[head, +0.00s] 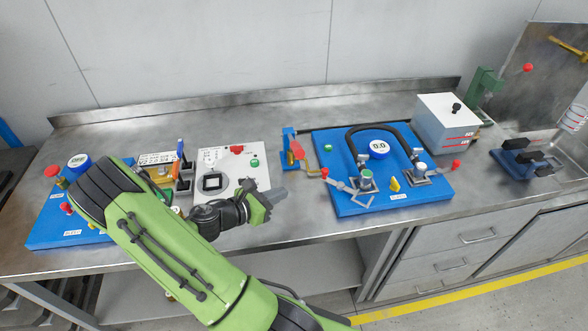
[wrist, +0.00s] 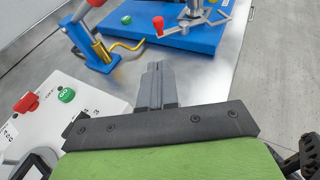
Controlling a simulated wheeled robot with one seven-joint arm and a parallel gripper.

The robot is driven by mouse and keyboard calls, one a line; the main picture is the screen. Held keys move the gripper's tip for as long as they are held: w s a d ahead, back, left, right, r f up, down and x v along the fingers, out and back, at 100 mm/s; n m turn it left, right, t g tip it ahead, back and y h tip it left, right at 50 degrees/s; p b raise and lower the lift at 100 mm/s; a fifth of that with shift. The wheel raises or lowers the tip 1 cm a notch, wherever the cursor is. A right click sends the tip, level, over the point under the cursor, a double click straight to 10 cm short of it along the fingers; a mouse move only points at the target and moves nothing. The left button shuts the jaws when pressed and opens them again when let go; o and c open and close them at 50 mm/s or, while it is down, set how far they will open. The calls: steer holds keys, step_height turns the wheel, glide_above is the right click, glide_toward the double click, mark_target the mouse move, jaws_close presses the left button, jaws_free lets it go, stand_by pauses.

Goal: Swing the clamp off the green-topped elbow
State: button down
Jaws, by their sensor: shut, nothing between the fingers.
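The green-topped elbow (head: 367,180) stands on the blue station board (head: 346,206) right of centre in the head view. A metal clamp (head: 346,188) with a red-tipped handle (head: 325,173) sits at its left and front, against its base. I cannot tell exactly how the clamp bears on it. In the wrist view the red tip (wrist: 158,22) and clamp arm (wrist: 180,30) show near the top; the elbow's green top is out of frame. My gripper (head: 277,192) is shut and empty, left of the handle and apart from it. Its closed fingers (wrist: 155,85) point toward the board.
A second elbow (head: 420,168) with its own red-tipped clamp (head: 456,164) and a yellow part (head: 394,184) share the board. A blue stand with a red lever (head: 297,149) is behind my fingers. A white control box (head: 225,160) is at left. Bare bench lies before the board.

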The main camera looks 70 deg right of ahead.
mark_target(323, 175)
steer(key=x, duration=0.4)
steer(key=b+x, duration=0.1)
steer(key=x, duration=0.4)
steer(key=r+x, duration=0.1)
steer(key=x, duration=0.3)
steer(key=shift+s+d, duration=0.25)
steer(key=shift+d, duration=0.25)
steer(key=shift+w+d+r+p, duration=0.2)
steer(key=shift+d+p, duration=0.5)
steer(key=shift+p, duration=0.1)
steer(key=shift+d+f, duration=0.2)
steer(key=shift+d, duration=0.1)
